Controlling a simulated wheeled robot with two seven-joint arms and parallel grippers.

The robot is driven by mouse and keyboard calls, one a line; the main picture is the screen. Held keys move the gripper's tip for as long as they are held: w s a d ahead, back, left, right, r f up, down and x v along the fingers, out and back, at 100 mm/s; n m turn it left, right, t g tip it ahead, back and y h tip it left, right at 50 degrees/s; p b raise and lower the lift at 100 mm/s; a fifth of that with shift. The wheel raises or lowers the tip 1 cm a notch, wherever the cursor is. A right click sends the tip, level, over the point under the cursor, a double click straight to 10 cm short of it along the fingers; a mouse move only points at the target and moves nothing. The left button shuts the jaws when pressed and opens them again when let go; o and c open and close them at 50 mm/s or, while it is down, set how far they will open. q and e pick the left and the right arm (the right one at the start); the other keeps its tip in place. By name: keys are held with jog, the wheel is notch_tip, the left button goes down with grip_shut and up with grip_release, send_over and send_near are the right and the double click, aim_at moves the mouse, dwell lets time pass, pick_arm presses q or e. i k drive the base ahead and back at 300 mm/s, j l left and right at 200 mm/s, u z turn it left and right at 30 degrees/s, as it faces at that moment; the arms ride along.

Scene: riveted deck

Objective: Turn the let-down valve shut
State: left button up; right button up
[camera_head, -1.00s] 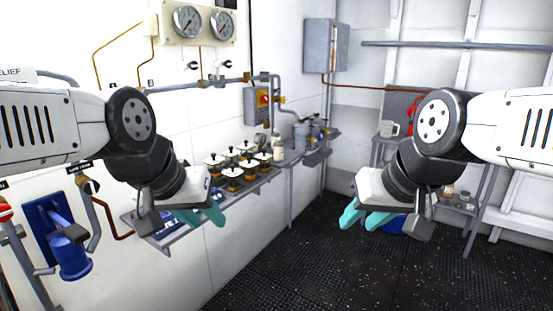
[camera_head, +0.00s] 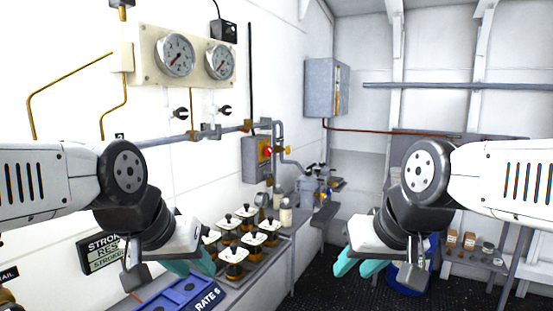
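No valve is readably labelled as the let-down valve, so I cannot tell which one it is. Two small dark-knobbed fittings, a left one (camera_head: 180,112) and a right one (camera_head: 224,110), sit on the wall below the gauges. A grey pipe (camera_head: 172,139) with brass and grey fittings runs beneath them. My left gripper (camera_head: 189,263) is open and empty, in front of the bench with the black-topped jars. My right gripper (camera_head: 359,262) is open and empty, over the dark floor area. Neither touches anything. My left arm hides part of the left wall.
Two round gauges (camera_head: 175,55) are on a cream panel. Several black-knobbed jars (camera_head: 235,256) and a blue tray (camera_head: 180,296) fill the bench along the left wall. A switch box (camera_head: 257,158) and grey cabinet (camera_head: 322,88) hang farther back. Dark floor (camera_head: 330,286) is clear at centre.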

aim_at(288, 150)
jog(key=i+l+z, duration=0.6)
jog(key=i+l, duration=0.2)
jog(key=i+l+z, duration=0.3)
jog(key=i, duration=0.25)
jog(key=i+u, duration=0.25)
jog(key=i, duration=0.65)
jog(key=l, duration=0.1)
